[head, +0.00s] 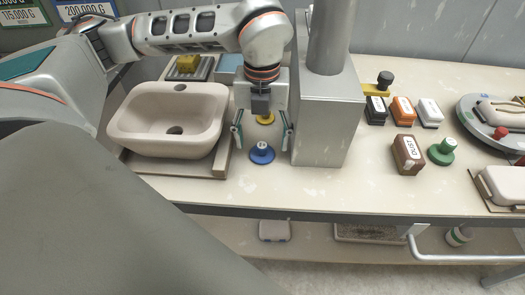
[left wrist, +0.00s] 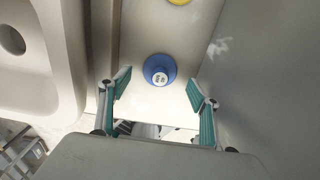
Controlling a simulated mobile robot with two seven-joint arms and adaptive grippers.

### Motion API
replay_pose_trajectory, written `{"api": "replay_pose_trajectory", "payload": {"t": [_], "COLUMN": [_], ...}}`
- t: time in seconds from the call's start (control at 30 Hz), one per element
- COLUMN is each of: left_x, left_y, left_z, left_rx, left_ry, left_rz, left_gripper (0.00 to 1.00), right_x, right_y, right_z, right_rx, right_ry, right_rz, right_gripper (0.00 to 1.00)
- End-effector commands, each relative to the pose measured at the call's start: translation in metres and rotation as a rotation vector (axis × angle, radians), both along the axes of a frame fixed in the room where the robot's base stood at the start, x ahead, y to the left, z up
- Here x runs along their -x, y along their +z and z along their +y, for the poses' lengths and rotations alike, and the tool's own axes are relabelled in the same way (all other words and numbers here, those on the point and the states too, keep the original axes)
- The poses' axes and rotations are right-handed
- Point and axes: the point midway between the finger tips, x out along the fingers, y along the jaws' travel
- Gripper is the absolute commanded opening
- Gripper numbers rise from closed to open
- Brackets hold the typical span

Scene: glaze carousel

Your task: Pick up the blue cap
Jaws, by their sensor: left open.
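The blue cap (head: 262,154) is a round disc with a raised knob and a pale top. It stands on the bench between the sink and a grey metal column base. It also shows in the left wrist view (left wrist: 160,71), just past the fingertips and roughly centred between them. My left gripper (head: 260,142) points down above the bench, its two green-padded fingers spread wide on either side of the cap. It is open and empty, and does not appear to touch the cap. My right gripper is not in view.
A white sink (head: 168,117) stands close on the left and the grey column base (head: 325,125) close on the right, leaving a narrow gap. A yellow cap (head: 265,118) lies behind. Farther right are labelled blocks, a green cap (head: 442,152) and a round turntable (head: 480,125).

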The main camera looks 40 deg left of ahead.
Motion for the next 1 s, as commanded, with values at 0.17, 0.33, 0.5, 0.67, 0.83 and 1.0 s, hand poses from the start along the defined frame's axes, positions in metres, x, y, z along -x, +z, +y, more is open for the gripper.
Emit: {"api": "replay_pose_trajectory", "payload": {"t": [0.17,0.33,0.5,0.67,0.83,1.0], "left_x": [0.001,0.000,0.000,0.000,0.000,0.000], "left_y": [-0.026,-0.028,-0.027,-0.027,-0.027,-0.023], "left_z": [0.000,0.000,0.000,0.000,0.000,0.000], "left_rx": [0.000,-0.001,0.000,0.000,0.000,0.000], "left_ry": [0.001,0.001,0.001,0.001,0.001,0.000], "left_rz": [0.005,0.001,0.001,0.001,0.001,0.000], "left_gripper": [0.62,0.62,0.39,0.21,0.21,0.21], "right_x": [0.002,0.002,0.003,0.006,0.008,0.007], "right_y": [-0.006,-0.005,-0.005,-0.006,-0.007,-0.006], "right_z": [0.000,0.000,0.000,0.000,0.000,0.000], "right_rx": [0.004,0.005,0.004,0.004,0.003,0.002], "right_ry": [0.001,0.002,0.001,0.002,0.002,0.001], "right_rz": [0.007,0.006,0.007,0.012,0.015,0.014], "right_gripper": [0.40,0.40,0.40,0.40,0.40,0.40]}}
